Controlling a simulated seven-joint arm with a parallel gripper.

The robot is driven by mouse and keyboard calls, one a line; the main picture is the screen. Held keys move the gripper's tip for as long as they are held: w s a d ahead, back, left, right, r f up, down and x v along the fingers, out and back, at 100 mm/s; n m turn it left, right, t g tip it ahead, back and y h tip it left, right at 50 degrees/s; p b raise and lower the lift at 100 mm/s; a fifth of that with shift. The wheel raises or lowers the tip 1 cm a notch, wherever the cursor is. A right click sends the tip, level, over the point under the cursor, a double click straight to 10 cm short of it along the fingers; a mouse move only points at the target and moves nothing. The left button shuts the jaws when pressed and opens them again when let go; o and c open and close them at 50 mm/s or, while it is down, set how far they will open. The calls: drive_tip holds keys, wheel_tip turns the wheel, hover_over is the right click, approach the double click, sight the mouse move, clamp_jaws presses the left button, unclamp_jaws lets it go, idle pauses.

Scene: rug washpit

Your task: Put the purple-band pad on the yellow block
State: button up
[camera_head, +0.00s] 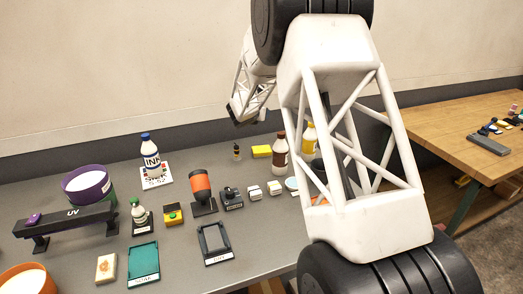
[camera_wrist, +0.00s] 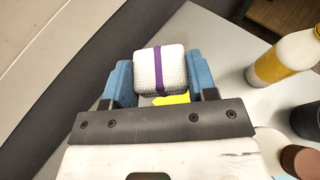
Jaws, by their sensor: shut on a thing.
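The purple-band pad (camera_wrist: 147,71), white with a purple stripe, is held between the two blue fingers of my gripper (camera_wrist: 161,78) in the wrist view. The yellow block (camera_wrist: 172,99) shows partly below the pad, mostly hidden by the pad and the gripper body. In the head view the yellow block (camera_head: 262,151) lies on the grey table near the wall. My arm's end hangs above and left of it there; the pad cannot be made out in that view. The frames do not show clearly whether pad and block touch.
A brown bottle (camera_head: 281,150) and a yellow bottle (camera_head: 309,139) stand right of the block. A small dark dropper bottle (camera_head: 236,151) stands to its left. Two white pads (camera_head: 254,192) (camera_head: 274,187) lie in front. An ink bottle (camera_head: 149,150) is farther left.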

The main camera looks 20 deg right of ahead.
hover_over(260, 150)
wheel_tip(260, 150, down, 6)
drive_tip(key=shift+s+d+r, duration=0.1)
drive_tip(key=shift+r, duration=0.1)
drive_tip(key=shift+f, duration=3.15)
drive_tip(key=shift+f, duration=0.1)
drive_tip(key=shift+f, duration=1.75)
drive_tip(key=shift+f, duration=0.1)
drive_tip(key=o, duration=0.9)
